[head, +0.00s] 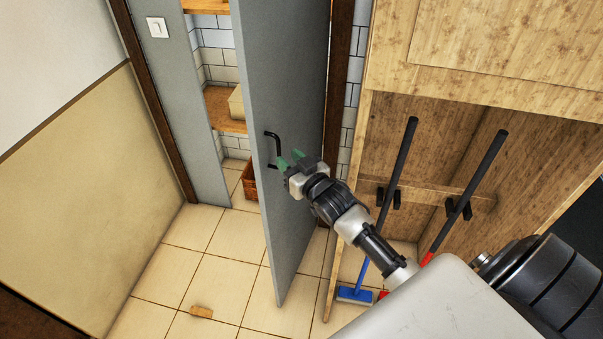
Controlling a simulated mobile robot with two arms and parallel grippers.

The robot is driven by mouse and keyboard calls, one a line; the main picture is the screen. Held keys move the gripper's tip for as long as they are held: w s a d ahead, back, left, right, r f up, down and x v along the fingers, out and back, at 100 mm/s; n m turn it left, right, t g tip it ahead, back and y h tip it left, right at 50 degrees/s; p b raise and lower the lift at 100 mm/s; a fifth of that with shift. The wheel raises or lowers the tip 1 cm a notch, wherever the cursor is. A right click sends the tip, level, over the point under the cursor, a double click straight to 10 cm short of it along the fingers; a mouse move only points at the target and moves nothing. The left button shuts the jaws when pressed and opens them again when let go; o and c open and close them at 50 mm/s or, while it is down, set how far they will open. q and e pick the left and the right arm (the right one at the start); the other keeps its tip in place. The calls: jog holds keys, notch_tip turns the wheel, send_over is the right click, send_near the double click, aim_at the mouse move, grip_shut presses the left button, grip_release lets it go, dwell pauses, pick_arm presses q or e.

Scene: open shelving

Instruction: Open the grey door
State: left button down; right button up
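The grey door (285,90) stands well ajar in the middle of the head view, its free edge toward me and a gap open on its left. A black handle (273,142) is on the door's face. My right gripper (290,160), with greenish fingertips, is at the lower part of the handle, close to the door's face. Whether its fingers are closed on the handle cannot be made out. My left gripper is not in view.
Behind the door are wooden shelves (226,108), a box (237,103) and a brown basket (249,182). A wooden cabinet (480,60) with brooms (398,160) stands to the right. A small wooden block (201,312) lies on the tiled floor (215,265), otherwise clear at front left.

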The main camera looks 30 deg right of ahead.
jog(key=s+b, duration=0.1)
jog(key=s, duration=0.4)
jog(key=shift+s+d, duration=0.15)
jog(key=shift+s, duration=0.25)
jog(key=s+f+g, duration=0.3)
jog(key=s+f, duration=0.1)
jog(key=f, duration=0.7)
jog(key=s+f+g+h, duration=0.1)
jog(key=s+f+g, duration=0.25)
jog(key=f, duration=0.85)
jog(key=s+f+g, duration=0.2)
jog(key=s+f, duration=0.2)
jog(key=f, duration=0.7)
jog(key=s+a+f+g, duration=0.2)
jog(key=s+f, duration=0.4)
jog(key=s, duration=0.4)
jog(key=s+a+f+n+g, duration=0.1)
jog(key=s+a+f+g, duration=0.1)
jog(key=s+f, duration=0.4)
jog(key=s+a+f+g+b, duration=0.1)
jog(key=s+f+g, duration=0.3)
jog(key=s, duration=1.1)
notch_tip(320, 180, down, 3)
jog(key=shift+a+r+n, duration=0.1)
jog(key=shift+a+n, duration=0.2)
jog(key=shift+a, duration=0.6)
